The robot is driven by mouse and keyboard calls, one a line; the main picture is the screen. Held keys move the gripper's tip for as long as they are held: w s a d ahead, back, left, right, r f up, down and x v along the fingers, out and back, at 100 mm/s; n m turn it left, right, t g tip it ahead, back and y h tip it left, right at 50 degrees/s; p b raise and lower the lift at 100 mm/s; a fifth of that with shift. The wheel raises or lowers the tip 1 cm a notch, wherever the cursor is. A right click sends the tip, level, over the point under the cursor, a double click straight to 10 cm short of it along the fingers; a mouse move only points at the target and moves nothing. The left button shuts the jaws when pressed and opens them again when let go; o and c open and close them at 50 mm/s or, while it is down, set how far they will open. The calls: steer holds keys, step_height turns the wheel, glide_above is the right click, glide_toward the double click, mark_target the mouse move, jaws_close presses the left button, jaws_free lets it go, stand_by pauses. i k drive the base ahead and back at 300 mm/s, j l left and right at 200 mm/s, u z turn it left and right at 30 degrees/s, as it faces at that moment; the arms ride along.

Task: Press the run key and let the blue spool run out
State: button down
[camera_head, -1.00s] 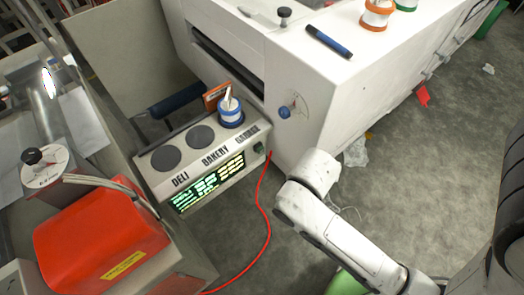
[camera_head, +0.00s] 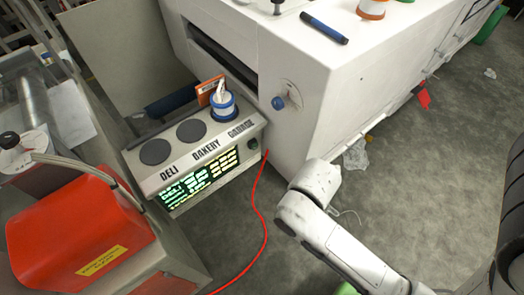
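A blue-rimmed white spool (camera_head: 223,106) stands upright on the pad by the word GARAGE, at the right end of a pale control box. A white strip sticks up from its top. Two dark round pads, by DELI (camera_head: 155,152) and BAKERY (camera_head: 190,130), are bare. A small dark green key (camera_head: 254,144) sits on the box's front, right of the lit green and yellow display (camera_head: 200,178); I cannot read a label on it. My arm reaches in from the lower right and ends at a white link right of the box. No gripper fingers show.
A large white machine (camera_head: 310,75) with a slot and blue knob (camera_head: 279,103) stands behind the box. A blue marker (camera_head: 325,28) lies on it. A red cable (camera_head: 262,225) runs down the floor. A red case (camera_head: 75,235) stands left. Grey floor lies between box and arm.

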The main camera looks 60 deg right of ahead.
mark_target(255, 145)
steer(key=k, duration=0.55)
steer(key=z, duration=1.6)
